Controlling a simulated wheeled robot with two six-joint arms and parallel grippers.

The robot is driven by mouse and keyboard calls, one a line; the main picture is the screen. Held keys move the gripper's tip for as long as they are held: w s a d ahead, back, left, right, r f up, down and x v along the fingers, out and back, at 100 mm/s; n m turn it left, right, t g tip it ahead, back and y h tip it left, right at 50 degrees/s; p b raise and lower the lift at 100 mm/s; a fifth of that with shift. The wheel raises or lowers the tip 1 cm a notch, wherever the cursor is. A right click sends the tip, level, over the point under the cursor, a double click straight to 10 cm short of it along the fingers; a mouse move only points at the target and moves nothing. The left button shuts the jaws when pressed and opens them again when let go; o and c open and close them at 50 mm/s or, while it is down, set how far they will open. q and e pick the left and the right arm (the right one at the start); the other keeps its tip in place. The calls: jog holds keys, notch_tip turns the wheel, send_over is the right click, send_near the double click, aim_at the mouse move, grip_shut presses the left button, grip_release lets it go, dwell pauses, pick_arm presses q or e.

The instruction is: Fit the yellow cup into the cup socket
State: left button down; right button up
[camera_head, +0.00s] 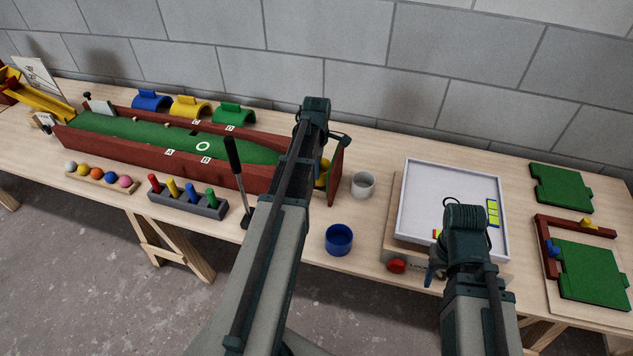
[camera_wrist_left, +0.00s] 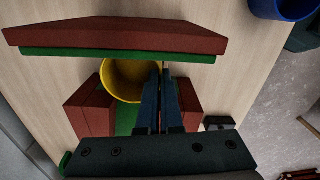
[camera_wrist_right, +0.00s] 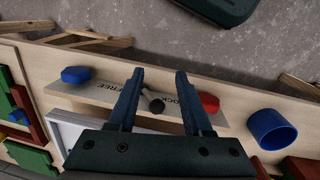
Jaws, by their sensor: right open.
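The yellow cup (camera_wrist_left: 125,78) is at the right end of the green putting lane, beside the red end board (camera_wrist_left: 115,36) and red side rails (camera_wrist_left: 92,107). In the head view only a sliver of the cup (camera_head: 323,172) shows behind my left arm. My left gripper (camera_wrist_left: 162,72) has its fingers close together at the cup's rim, with the cup's wall between them. The cup socket is hidden, and I cannot tell how deep the cup sits. My right gripper (camera_wrist_right: 160,75) is open and empty above the front of the tray box.
A dark knob (camera_wrist_right: 152,103) shows between my right fingers, near a red button (camera_wrist_right: 209,103) and a blue piece (camera_wrist_right: 76,75). A blue cup (camera_head: 338,239) and a white cup (camera_head: 362,185) stand right of the lane. The white tray (camera_head: 420,200) is further right.

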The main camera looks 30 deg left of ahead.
aim_at(316, 185)
pick_arm(q)
notch_tip(316, 185, down, 4)
jog(key=b, duration=0.3)
jog(key=shift+r, duration=0.25)
jog(key=c, duration=1.1)
grip_release()
notch_tip(316, 185, up, 12)
jog(key=p, duration=1.2)
